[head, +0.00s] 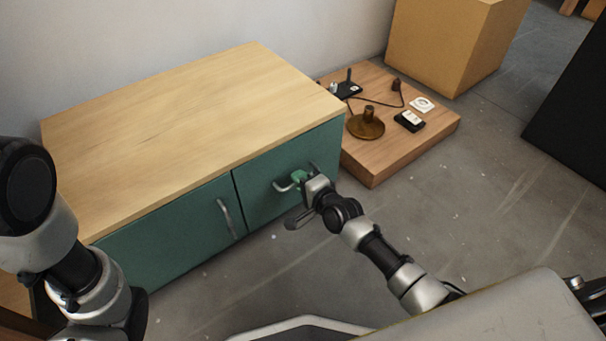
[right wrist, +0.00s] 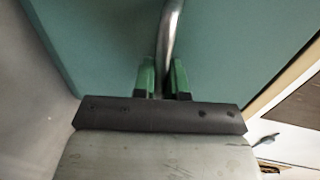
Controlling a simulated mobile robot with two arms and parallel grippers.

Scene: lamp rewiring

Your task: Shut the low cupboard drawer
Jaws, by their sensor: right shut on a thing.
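The low cupboard (head: 170,120) has a light wood top and a teal front with two panels. The right panel, the drawer front (head: 262,198), looks flush or nearly flush with the left one; I cannot see a clear gap. My right gripper (head: 297,180) is at the drawer's metal bar handle (head: 281,187). In the right wrist view the green fingers (right wrist: 162,80) are on both sides of the handle (right wrist: 169,35), shut on it, with the teal front close behind. My left arm shows at the left, but its gripper is out of view.
The left panel has its own handle (head: 226,218). A low wooden platform (head: 380,165) beside the cupboard bears a brass lamp base (head: 366,125), a cable and small dark items. A large tan box (head: 440,45) stands behind. The grey floor (head: 480,220) at right is clear.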

